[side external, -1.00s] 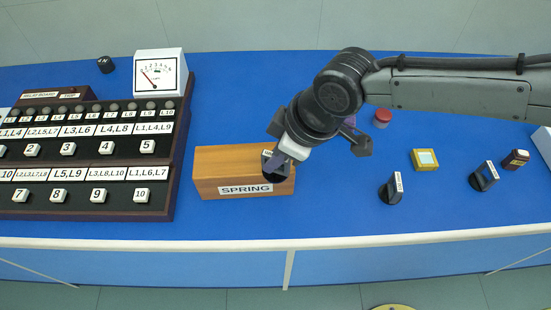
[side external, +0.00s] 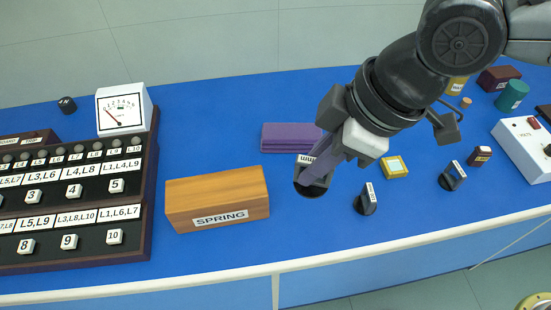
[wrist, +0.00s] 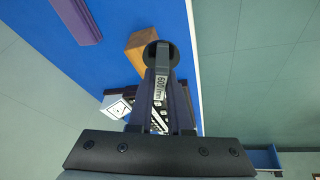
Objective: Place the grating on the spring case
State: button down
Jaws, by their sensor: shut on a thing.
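The held grating is a dark round-ended piece with a white label (side external: 312,187). It also shows in the wrist view (wrist: 158,57), where the label seems to read 600 l/mm. My gripper (side external: 320,170) is shut on it, with purple fingers either side (wrist: 163,90). The spring case (side external: 235,187) is a wooden block labelled SPRING, left of my gripper in the side view. The grating appears apart from the case there. In the wrist view the case (wrist: 138,45) lies beyond the grating, partly hidden by it. The grating's height above the table is hard to tell.
Two similar dark labelled pieces (side external: 366,202) (side external: 453,178) stand at right, near a yellow block (side external: 394,167). A purple block (side external: 288,137) lies behind. The relay board (side external: 70,205) and a meter (side external: 123,110) are at left. The case top is bare.

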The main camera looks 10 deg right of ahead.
jog(key=shift+w+d+r+g, duration=0.2)
jog(key=shift+d+r, duration=0.2)
jog(key=shift+d, duration=0.2)
jog(key=shift+w+d+r+g, duration=0.2)
jog(key=shift+d+r, duration=0.2)
jog(key=shift+d, duration=0.15)
jog(key=shift+w+a+f, duration=0.1)
jog(key=shift+w+a, duration=0.1)
jog(key=shift+w, duration=0.05)
jog(key=w+a+f, duration=0.2)
jog(key=a+f, duration=0.1)
jog(key=w+a+f, duration=0.5)
jog(key=w+a, duration=0.1)
jog(key=a, duration=0.1)
jog(key=shift+a+f, duration=0.1)
jog(key=shift+f, duration=0.3)
jog(key=shift+w+a+f, duration=0.15)
jog(key=shift+a+f, duration=0.1)
jog(key=shift+f, duration=1.7)
jog(key=shift+f, duration=0.1)
